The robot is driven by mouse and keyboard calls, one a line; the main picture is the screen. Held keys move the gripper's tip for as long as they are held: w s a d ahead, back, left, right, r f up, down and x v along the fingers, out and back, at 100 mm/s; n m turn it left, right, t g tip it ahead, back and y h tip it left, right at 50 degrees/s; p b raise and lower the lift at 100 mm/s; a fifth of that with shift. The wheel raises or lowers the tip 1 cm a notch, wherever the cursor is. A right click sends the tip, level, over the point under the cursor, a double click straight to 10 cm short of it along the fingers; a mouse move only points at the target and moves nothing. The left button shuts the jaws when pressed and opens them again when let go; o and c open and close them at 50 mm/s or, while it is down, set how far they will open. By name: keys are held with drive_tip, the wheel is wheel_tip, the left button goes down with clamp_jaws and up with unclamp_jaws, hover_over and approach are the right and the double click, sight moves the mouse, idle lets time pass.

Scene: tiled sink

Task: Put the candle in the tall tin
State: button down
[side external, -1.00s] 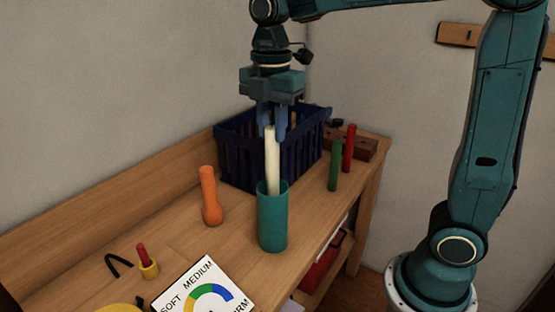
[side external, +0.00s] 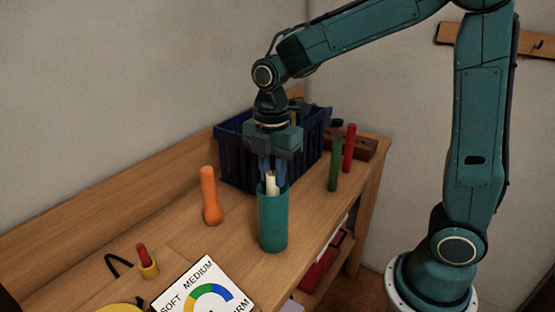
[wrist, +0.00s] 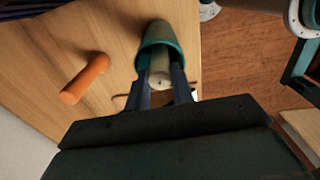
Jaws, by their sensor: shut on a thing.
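The tall tin (side external: 273,222) is a teal cylinder standing upright on the wooden bench. The cream candle (side external: 271,183) is upright with its lower part inside the tin and its top just above the rim. My gripper (side external: 272,178) is shut on the candle near its top, with the fingertips at the tin's mouth. In the wrist view the candle (wrist: 159,77) lies between the two fingers (wrist: 161,88), inside the rim of the tin (wrist: 160,32). The candle's lower end is hidden by the tin wall.
An orange bottle-shaped object (side external: 209,196) stands left of the tin. A dark blue crate (side external: 235,155) is behind it. A green candle (side external: 335,171) and a red candle (side external: 349,148) stand to the right. A white card (side external: 207,285) lies in front.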

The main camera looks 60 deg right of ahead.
drive_tip(key=shift+f, duration=1.35)
drive_tip(key=c, duration=1.5)
unclamp_jaws()
wheel_tip(320, 180, up, 12)
